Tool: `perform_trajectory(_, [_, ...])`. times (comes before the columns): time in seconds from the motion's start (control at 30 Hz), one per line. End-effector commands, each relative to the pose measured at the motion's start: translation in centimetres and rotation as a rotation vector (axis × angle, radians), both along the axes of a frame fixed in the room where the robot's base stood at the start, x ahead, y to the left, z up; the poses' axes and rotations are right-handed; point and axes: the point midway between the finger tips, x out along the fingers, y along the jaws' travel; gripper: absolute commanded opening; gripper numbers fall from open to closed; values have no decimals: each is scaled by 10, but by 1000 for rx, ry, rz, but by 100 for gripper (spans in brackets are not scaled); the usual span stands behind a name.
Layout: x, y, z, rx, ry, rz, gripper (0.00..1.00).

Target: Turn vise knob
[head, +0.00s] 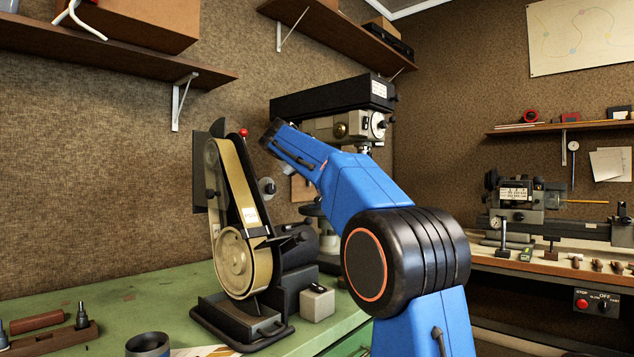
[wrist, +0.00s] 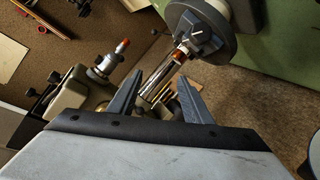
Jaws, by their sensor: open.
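My gripper (wrist: 160,79) is open in the wrist view, its two grey fingers apart. Beyond and between them runs a slim shiny rod (wrist: 158,88) with an amber-brown collar. In the head view my blue arm hides the gripper.
A belt sander (head: 243,230) stands on the green bench (head: 130,290), with a drill press (head: 335,105) behind. A lathe (head: 520,205) is on the right-hand bench. In the wrist view a grey fixture (wrist: 75,90) with an orange-tipped part (wrist: 122,46) lies left of the fingers.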

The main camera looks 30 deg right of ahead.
Motion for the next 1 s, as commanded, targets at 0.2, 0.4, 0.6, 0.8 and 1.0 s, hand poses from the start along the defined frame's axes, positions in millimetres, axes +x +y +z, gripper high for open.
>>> perform_trajectory(0.2, [0, 0, 4, 1, 0, 1, 45])
perform_trajectory(0.4, [-1, 1, 4, 2, -3, 1, 44])
perform_trajectory(0.6, [-25, 16, 4, 82, -73, 20, 44])
perform_trajectory(0.8, [-75, 47, -6, 269, -214, 48, 44])
perform_trajectory(1.0, [-119, 73, -20, 444, -330, 62, 44])
